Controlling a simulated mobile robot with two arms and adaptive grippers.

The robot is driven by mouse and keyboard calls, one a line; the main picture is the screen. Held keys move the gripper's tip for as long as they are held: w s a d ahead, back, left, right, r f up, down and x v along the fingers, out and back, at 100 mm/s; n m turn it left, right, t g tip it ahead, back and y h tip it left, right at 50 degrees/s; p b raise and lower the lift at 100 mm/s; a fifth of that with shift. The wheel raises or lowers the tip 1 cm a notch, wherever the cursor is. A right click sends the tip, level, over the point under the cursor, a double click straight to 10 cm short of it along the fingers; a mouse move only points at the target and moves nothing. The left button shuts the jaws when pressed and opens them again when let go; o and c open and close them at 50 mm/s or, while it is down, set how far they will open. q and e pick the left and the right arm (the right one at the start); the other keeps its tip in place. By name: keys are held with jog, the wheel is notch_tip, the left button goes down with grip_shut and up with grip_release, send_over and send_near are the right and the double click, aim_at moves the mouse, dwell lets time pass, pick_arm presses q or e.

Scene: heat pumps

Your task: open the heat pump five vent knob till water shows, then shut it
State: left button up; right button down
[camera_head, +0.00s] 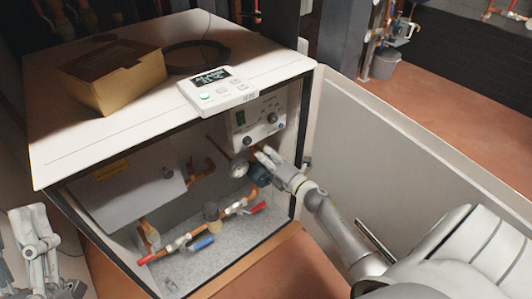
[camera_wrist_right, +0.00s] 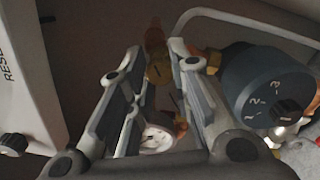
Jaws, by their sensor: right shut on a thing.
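The heat pump is a white cabinet (camera_head: 75,150) with its front open, showing pipes and valves. My right gripper (camera_head: 265,158) reaches inside below the control panel. In the right wrist view, its two fingers (camera_wrist_right: 165,75) are shut on a small brass vent knob (camera_wrist_right: 158,72), seen between the far ends of the fingers. In the head view the fingers hide this knob. I see no water at it. A blue-grey numbered dial (camera_wrist_right: 270,88) is just right of the fingers. My left gripper (camera_head: 36,232) is at the lower left, away from the cabinet; its finger gap is unclear.
A cardboard box (camera_head: 112,78) and a display unit (camera_head: 217,88) are on the cabinet top. A round gauge (camera_head: 239,168) is beside my right gripper. Red-handled (camera_head: 258,207) and blue-handled (camera_head: 201,243) valves are lower down. A white door panel (camera_head: 400,150) stands open at right.

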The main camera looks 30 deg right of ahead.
jog(key=m+p, duration=0.2)
jog(key=m, duration=0.2)
jog(key=shift+r+m, duration=0.1)
jog(key=shift+m, duration=0.2)
jog(key=m+p, duration=0.2)
jog(key=m, duration=0.2)
jog(key=shift+m, duration=0.3)
pick_arm(q)
jog(key=w+a+f+g+y, duration=0.1)
jog(key=f+g+y, duration=0.1)
jog(key=f+g, duration=0.4)
jog(key=w+a+f+g+y, duration=0.1)
jog(key=f+g, duration=0.5)
jog(key=f, duration=0.7)
jog(key=shift+w+f+g+y, duration=0.2)
jog(key=shift+w+g+y, duration=0.1)
jog(key=shift+w+y, duration=0.3)
pick_arm(e)
jog(key=shift+m, duration=0.4)
jog(key=c, duration=1.3)
grip_release()
